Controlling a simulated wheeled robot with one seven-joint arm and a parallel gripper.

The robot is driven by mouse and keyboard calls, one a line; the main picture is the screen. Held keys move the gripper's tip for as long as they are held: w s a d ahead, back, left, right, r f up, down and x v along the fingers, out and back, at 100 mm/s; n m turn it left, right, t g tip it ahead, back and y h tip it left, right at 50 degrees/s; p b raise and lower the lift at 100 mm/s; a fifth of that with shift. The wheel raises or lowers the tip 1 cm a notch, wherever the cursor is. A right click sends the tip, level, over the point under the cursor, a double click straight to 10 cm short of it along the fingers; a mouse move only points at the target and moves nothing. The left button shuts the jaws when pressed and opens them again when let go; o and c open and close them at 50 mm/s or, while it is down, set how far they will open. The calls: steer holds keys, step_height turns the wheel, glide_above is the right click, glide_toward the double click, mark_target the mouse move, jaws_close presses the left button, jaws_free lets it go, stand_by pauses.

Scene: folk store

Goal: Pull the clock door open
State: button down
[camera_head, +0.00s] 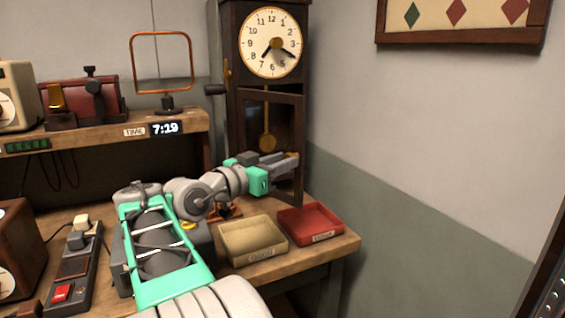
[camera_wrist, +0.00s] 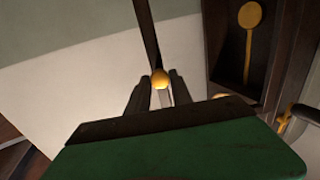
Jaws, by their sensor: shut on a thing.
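The tall dark wooden clock (camera_head: 233,55) stands in the corner, with a round white face (camera_head: 270,43). Its framed door (camera_head: 301,115) stands partly open, away from the case. In the wrist view the door (camera_wrist: 147,35) shows nearly edge-on, and the brass pendulum (camera_wrist: 248,45) hangs in the case to its right. My gripper (camera_head: 292,158) is at the door's right edge. In the wrist view its two fingers (camera_wrist: 160,88) are shut on the small round brass knob (camera_wrist: 160,77). How far the fingers wrap the knob is partly hidden.
A beige tray (camera_head: 253,258) and a red tray (camera_head: 310,237) sit on the bench below my gripper. A raised shelf (camera_head: 185,121) with a wire frame (camera_head: 162,33) stands left of the clock. The wall right of the clock is bare below a framed picture (camera_head: 460,43).

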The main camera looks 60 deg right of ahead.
steer(key=c, duration=1.1)
jaws_free()
steer(key=shift+c, duration=0.2)
